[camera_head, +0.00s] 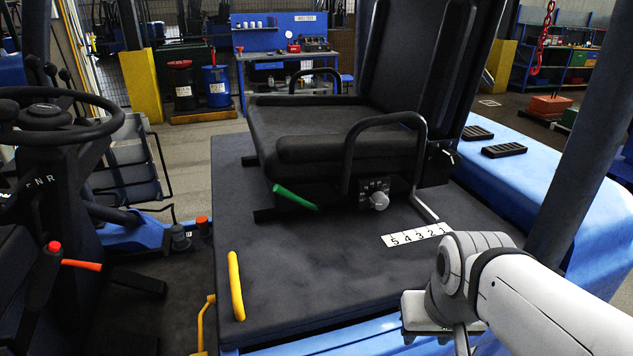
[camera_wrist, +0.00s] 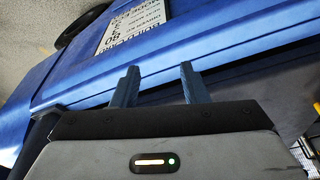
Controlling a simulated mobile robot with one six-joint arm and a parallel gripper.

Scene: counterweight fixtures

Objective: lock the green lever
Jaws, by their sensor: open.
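The green lever (camera_head: 295,198) sticks out from under the front of the black seat (camera_head: 330,130), at the seat base's left side. It slopes down to the right in the head view. My gripper is hidden in the head view, where only my white arm shows at the lower right, well apart from the lever. In the wrist view my gripper (camera_wrist: 155,82) is open, with two blue-grey fingers apart and nothing between them. The fingers point at a blue body panel (camera_wrist: 220,45) with a white label plate (camera_wrist: 132,24). The green lever is not in the wrist view.
A yellow handle (camera_head: 236,286) stands on the dark deck's left edge. The steering wheel (camera_head: 60,115) and an orange-red lever (camera_head: 82,265) are at left. The deck's middle is clear.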

